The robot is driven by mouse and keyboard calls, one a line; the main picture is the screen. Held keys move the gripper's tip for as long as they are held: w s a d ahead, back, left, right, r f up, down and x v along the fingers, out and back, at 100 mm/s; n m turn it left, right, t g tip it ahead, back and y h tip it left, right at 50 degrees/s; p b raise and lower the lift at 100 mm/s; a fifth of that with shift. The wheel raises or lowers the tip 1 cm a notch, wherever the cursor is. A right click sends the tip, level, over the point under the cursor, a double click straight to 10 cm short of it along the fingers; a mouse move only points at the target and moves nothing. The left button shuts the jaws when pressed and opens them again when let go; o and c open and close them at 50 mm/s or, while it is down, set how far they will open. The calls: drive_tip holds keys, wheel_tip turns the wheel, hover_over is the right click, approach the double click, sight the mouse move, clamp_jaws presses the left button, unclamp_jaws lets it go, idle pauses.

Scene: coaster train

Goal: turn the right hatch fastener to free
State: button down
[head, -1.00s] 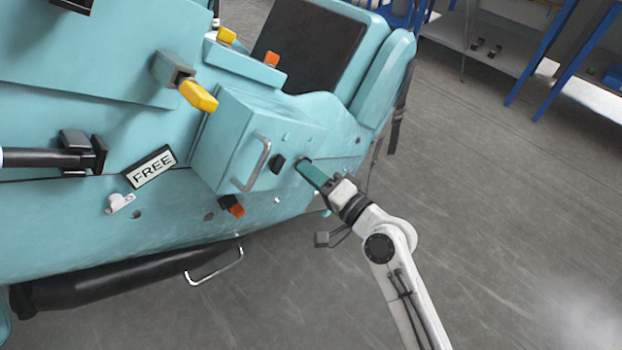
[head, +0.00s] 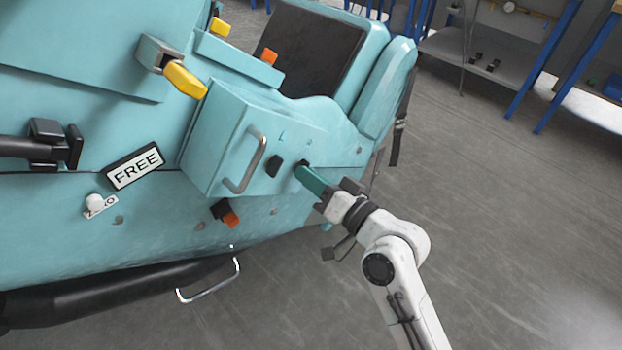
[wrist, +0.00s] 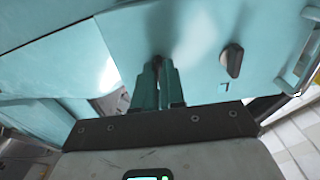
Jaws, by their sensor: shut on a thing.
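The hatch (head: 225,145) is a teal box front with a metal grab handle (head: 252,160) at its left. A black left fastener (head: 274,166) stands on it, with a small letter mark near it; it also shows in the wrist view (wrist: 232,60). The right fastener (head: 303,163) is a dark knob mostly hidden by my gripper (head: 304,170). The green fingers are shut on this right fastener, reaching it from the lower right. In the wrist view, my gripper (wrist: 158,64) meets the panel with only a dark bit of the fastener showing. Its turn angle cannot be told.
A FREE sign (head: 135,166) sits on the teal body at left. A dark padded bar (head: 110,287) runs below. Open grey floor (head: 500,210) lies at right, before blue-legged shelving (head: 530,80).

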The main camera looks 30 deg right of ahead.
drive_tip(key=shift+a+f, duration=0.1)
drive_tip(key=c, duration=1.2)
unclamp_jaws()
drive_tip(key=shift+b+v, duration=0.7)
drive_tip(key=shift+v, duration=4.7)
